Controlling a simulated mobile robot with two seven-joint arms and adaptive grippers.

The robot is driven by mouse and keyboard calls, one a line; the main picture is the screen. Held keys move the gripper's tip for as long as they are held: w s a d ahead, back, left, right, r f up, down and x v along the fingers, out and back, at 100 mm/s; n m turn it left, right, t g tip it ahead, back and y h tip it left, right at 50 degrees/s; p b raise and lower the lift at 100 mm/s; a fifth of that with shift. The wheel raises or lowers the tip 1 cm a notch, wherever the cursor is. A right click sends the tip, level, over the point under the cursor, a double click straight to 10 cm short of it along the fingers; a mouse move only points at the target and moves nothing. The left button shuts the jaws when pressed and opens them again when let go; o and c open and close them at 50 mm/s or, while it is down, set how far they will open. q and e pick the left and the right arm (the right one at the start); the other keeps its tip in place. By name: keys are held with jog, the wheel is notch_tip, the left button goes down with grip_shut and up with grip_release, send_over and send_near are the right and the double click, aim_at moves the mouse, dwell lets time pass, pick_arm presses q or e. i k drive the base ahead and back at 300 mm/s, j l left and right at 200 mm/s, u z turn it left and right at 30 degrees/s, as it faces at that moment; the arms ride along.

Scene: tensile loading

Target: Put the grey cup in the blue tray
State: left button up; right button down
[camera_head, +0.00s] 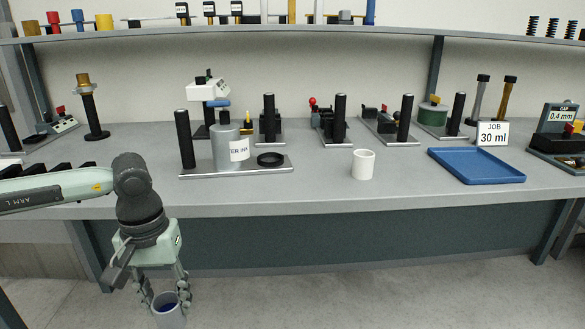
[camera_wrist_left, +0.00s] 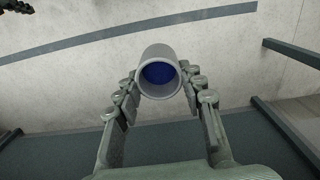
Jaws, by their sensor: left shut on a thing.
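My left gripper (camera_head: 165,292) is shut on the grey cup (camera_head: 171,317), low in front of the bench and below the edge of its top. The cup has blue inside. In the left wrist view the grey cup (camera_wrist_left: 158,72) sits between the fingertips of the left gripper (camera_wrist_left: 160,82), its open mouth facing the camera. The blue tray (camera_head: 437,153) lies flat and empty on the right part of the bench, far from the gripper. My right gripper is not in view.
A white cup (camera_head: 363,164) stands on the bench (camera_head: 330,192) left of the tray. A metal plate (camera_head: 195,172) with a post, a labelled grey cylinder (camera_head: 226,150) and a black ring stands further left. A card reading 30 ml (camera_head: 492,134) stands behind the tray.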

aim_at(463, 166)
jog(key=k+l+u, duration=0.25)
jog(key=k+l, duration=0.2)
jog(key=l, duration=0.2)
jog(key=k+l+u, duration=0.3)
jog(key=k+l, duration=0.15)
jog(key=l, duration=0.15)
